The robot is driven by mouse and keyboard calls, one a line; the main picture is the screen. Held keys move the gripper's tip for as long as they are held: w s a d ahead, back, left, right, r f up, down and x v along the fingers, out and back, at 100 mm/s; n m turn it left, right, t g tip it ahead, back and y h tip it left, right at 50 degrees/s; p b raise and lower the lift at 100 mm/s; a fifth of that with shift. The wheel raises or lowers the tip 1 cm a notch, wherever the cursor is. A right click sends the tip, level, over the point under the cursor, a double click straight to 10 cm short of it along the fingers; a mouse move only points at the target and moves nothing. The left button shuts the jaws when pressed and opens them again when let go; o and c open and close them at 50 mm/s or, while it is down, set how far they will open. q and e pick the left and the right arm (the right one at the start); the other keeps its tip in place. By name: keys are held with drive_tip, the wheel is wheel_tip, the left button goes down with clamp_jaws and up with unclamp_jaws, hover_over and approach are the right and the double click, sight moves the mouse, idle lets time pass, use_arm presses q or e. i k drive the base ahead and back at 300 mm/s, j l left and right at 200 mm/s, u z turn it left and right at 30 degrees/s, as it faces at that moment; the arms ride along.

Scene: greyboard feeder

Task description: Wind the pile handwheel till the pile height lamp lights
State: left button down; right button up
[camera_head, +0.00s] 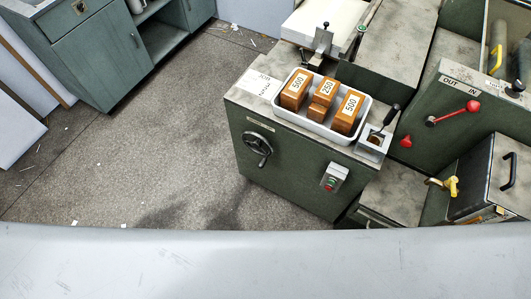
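A dark handwheel (258,145) with a crank knob is mounted on the front face of the green machine (290,170), towards its left. I cannot pick out the pile height lamp with certainty. A small grey box (334,177) with a green and a red button is on the same face, right of the handwheel. A stack of pale board (325,22) lies at the back of the machine. Neither of my grippers shows in the head view, and nothing touches the handwheel.
A white tray (313,127) with blocks marked 500 and 250 sits on the machine top. A red-knobbed lever (455,113) is on the right, by an OUT/IN label. A green cabinet (103,55) stands at upper left. The floor (165,150) left of the machine is clear apart from scraps.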

sight(257, 144)
drive_tip(key=k+l+z, duration=0.15)
drive_tip(key=z, duration=0.25)
drive_tip(key=k+l+z, duration=0.15)
drive_tip(key=z, duration=0.3)
drive_tip(key=l, duration=0.1)
